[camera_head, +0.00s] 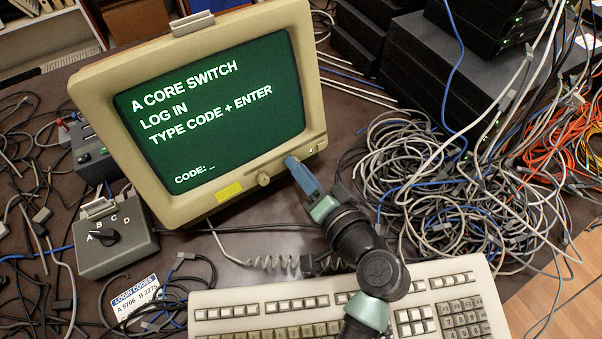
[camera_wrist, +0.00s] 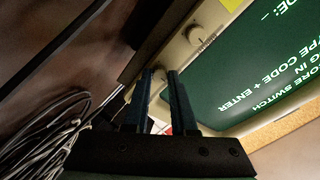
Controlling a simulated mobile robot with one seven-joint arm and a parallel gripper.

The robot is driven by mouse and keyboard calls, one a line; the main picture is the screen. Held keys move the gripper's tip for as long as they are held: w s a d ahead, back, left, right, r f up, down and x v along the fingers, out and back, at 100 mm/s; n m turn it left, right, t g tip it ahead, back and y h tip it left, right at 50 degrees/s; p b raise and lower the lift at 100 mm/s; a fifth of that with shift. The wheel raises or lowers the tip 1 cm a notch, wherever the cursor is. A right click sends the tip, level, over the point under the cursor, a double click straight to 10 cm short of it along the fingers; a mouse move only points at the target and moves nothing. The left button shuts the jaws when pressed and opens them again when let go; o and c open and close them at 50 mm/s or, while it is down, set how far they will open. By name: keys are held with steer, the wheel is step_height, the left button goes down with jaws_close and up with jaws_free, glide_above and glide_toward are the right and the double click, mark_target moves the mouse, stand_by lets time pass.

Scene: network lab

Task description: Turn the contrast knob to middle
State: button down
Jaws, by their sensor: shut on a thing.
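The beige terminal (camera_head: 190,208) has a lit green screen with light text. One round beige knob (camera_head: 264,180) is on its lower bezel, right of a yellow label; it also shows free in the wrist view (camera_wrist: 197,34). My gripper (camera_head: 291,162) is at the bezel farther right. In the wrist view its two dark fingers (camera_wrist: 160,74) are shut on a second knob (camera_wrist: 159,73), mostly hidden between them. I cannot read any marking that tells which knob is for contrast, nor the held knob's pointing angle.
A beige keyboard (camera_head: 262,312) lies in front, under my arm. A grey selector box (camera_head: 118,246) stands at left. A large tangle of cables (camera_head: 440,190) and stacked black devices (camera_head: 450,80) fill the right. A login codes card (camera_head: 136,299) lies near the front left.

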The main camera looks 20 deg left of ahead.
stand_by(0.4)
steer(key=c, duration=0.7)
jaws_free()
steer(key=v, duration=1.3)
steer(key=shift+p, duration=0.3)
